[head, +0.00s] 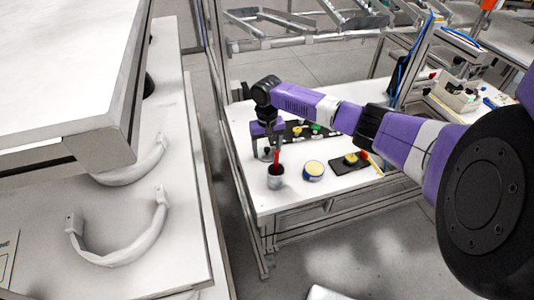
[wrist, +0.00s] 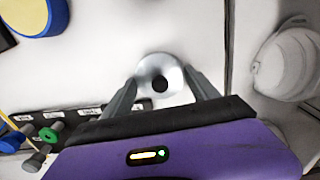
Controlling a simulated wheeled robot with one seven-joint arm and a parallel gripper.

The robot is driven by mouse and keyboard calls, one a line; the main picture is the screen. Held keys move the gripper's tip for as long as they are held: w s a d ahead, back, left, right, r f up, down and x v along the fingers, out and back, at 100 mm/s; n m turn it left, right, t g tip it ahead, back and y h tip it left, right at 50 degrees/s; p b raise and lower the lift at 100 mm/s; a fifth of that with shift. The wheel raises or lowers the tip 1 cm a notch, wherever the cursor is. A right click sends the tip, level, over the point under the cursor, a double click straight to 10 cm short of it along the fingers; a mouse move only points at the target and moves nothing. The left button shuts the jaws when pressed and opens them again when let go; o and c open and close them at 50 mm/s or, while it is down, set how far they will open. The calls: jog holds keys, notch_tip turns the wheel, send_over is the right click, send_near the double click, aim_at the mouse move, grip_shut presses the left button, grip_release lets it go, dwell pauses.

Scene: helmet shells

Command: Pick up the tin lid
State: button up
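A shiny silver disc with a dark round centre, which looks like the tin lid (wrist: 177,77), lies on the white table in the wrist view. My gripper (wrist: 160,80) is above it with its two fingers apart, one on each side of the disc. I cannot tell whether the fingertips touch its rim. In the head view my gripper (head: 267,150) points down at the table's left end, and the lid is small and mostly hidden beneath it.
A strip with knobs (wrist: 50,134) lies near my gripper. A white rounded object (wrist: 288,62) is beyond the table edge.

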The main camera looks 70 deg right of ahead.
jog(key=shift+c, duration=1.4)
jog(key=shift+r, duration=0.1)
